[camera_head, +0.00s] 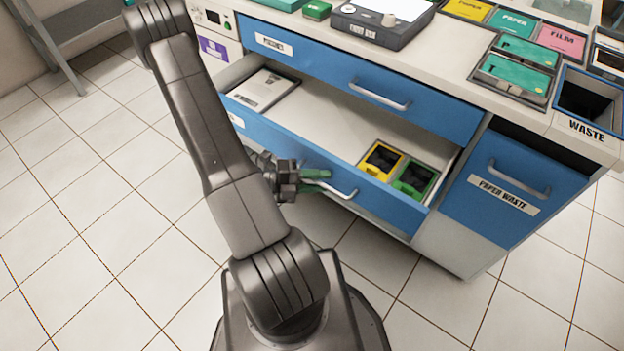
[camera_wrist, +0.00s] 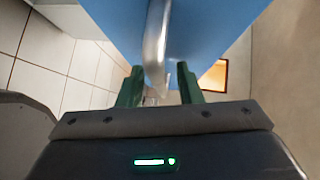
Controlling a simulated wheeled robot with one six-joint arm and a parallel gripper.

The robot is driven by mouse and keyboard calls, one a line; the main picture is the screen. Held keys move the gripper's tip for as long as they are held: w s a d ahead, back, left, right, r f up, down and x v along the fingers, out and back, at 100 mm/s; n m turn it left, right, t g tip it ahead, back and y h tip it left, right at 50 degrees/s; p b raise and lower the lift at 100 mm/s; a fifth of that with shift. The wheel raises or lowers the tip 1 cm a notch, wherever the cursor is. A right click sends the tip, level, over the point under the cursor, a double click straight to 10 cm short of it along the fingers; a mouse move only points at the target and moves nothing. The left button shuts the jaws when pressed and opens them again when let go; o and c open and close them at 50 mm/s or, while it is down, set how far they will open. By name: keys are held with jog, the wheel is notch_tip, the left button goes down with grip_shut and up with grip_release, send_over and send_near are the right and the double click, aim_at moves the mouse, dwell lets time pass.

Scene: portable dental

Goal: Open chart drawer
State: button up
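The lower blue drawer (camera_head: 285,150) of the cabinet stands pulled out, its inside showing. Its label is mostly hidden behind my arm, so I cannot read it. A sheet or chart (camera_head: 263,89) lies at its left, with a yellow bin (camera_head: 382,160) and a green bin (camera_head: 415,180) at its right. My gripper (camera_head: 318,181) is at the drawer's metal handle (camera_head: 338,191). In the wrist view, the green fingers of my gripper (camera_wrist: 158,88) are on either side of the handle (camera_wrist: 156,50), apart with gaps showing.
The upper blue drawer (camera_head: 340,70) is closed. A blue paper waste front (camera_head: 515,180) with its own handle is at the right, below a waste opening (camera_head: 588,100). Boxes and trays cover the counter. Tiled floor (camera_head: 110,200) at the left is clear.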

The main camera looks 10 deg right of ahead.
jog(key=w+a+r+p, duration=0.1)
jog(key=a+r+p, duration=0.1)
jog(key=a, duration=1.1)
jog(key=shift+a, duration=0.35)
jog(key=shift+w+d, duration=0.1)
jog(key=shift+d, duration=0.05)
jog(key=d, duration=0.4)
jog(key=d+f+b, duration=0.1)
jog(key=d, duration=0.4)
jog(key=s+d+f+b, duration=0.1)
jog(key=d, duration=0.3)
jog(key=shift+s+d, duration=0.1)
jog(key=shift+d, duration=0.1)
jog(key=shift+r, duration=0.1)
